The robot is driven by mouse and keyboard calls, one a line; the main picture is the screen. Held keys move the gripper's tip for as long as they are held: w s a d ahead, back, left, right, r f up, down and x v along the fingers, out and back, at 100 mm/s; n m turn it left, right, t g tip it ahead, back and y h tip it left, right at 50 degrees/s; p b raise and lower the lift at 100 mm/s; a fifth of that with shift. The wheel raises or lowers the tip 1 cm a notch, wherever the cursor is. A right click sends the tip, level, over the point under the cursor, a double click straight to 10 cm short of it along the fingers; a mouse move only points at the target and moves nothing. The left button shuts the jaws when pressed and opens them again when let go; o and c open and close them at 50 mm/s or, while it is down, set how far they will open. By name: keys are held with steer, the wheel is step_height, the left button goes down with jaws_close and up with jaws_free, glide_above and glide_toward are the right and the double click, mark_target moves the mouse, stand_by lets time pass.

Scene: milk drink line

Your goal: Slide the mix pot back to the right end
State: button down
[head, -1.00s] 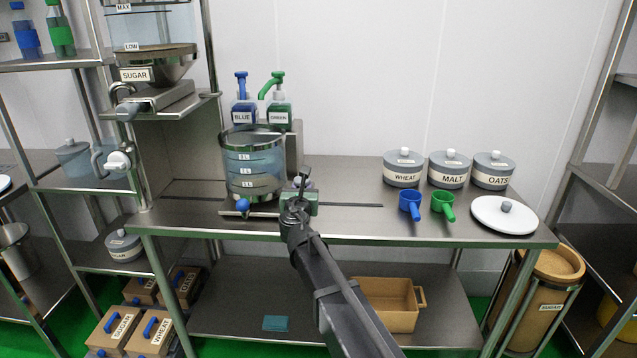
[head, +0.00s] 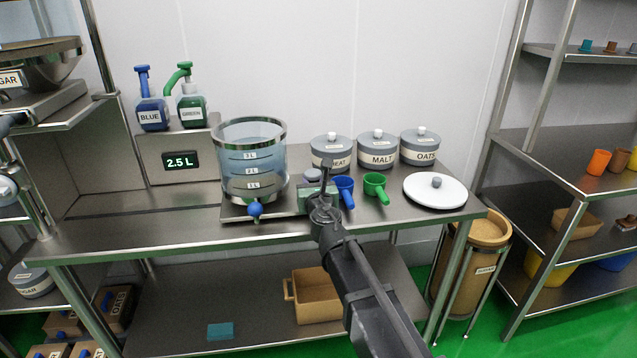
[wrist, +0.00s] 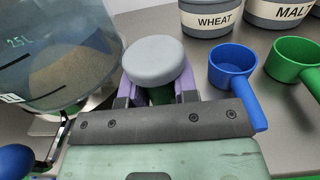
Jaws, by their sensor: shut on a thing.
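The mix pot (head: 252,165) is a clear cylinder with a metal rim, litre marks, bluish contents and a blue-knobbed tap at its front. My gripper (head: 316,192) is at the carriage's right end, shut on a round grey knob (wrist: 155,60). The purple fingers sit either side of the knob's stem; their tips are partly hidden under its cap.
Wheat (head: 331,152), malt (head: 377,148) and oats (head: 419,146) canisters stand behind. A blue scoop (head: 344,190), green scoop (head: 376,187) and white lid (head: 435,192) lie close to the right. A box displaying 2.5 L (head: 182,162) holds the pumps. The counter at left is clear.

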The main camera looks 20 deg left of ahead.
steer(key=shift+w+d, duration=0.1)
steer(key=c, duration=0.9)
jaws_free()
steer(key=shift+w+d, duration=0.1)
steer(key=shift+d, duration=0.1)
steer(key=shift+s+d, duration=0.1)
steer(key=shift+s, duration=0.3)
steer(key=v, duration=1)
steer(key=shift+r, duration=0.1)
